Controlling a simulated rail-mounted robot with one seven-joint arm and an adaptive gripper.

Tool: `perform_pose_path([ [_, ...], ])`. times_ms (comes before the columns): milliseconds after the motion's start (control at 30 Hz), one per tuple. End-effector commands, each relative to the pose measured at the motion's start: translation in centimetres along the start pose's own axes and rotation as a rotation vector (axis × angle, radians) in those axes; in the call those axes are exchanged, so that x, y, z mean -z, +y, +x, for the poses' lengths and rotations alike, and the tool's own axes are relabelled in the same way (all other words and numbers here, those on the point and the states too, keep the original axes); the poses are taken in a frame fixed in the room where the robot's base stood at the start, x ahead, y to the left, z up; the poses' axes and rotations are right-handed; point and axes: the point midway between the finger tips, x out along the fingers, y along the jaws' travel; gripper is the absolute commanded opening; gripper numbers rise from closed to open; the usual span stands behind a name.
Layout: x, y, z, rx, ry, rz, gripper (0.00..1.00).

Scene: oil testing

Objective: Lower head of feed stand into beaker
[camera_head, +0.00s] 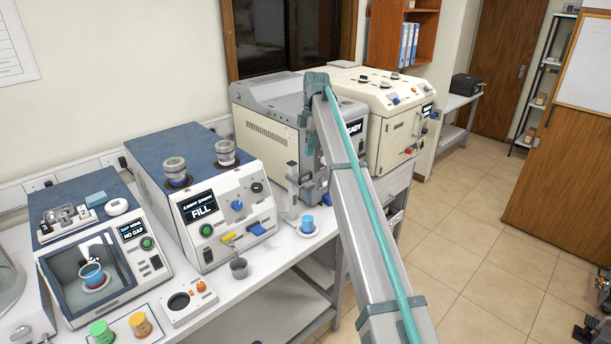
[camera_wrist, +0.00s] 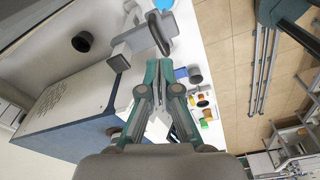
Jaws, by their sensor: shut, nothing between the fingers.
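The feed stand (camera_head: 292,184) is a pale upright post on the bench, left of my arm in the head view. In the wrist view its grey bracket (camera_wrist: 129,45) reaches toward a dark rounded part (camera_wrist: 160,34), apparently its head. A blue beaker (camera_head: 307,223) stands on a white saucer beside the stand; part of it shows at the wrist view's top edge (camera_wrist: 163,4). My gripper (camera_wrist: 159,66) is shut and empty, with its fingertips close to the dark part; contact cannot be told. In the head view my arm largely hides the gripper and the head.
A blue-topped machine reading FILL (camera_head: 202,209) stands left of the feed stand, and cream machines (camera_head: 376,110) stand behind. A grey cup (camera_head: 238,268) is near the bench's front edge. A boxy machine (camera_head: 98,250) at left holds another blue cup. Open floor lies to the right.

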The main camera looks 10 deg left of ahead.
Motion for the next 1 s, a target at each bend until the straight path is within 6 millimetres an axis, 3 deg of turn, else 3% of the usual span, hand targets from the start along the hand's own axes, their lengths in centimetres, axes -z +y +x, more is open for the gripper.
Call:
perform_pose_path([
  [600,0.0,-0.1,6.1,0.0,0.0,0.001,0.0],
  [1000,0.0,0.0,6.6,0.0,0.0,0.001,0.0],
])
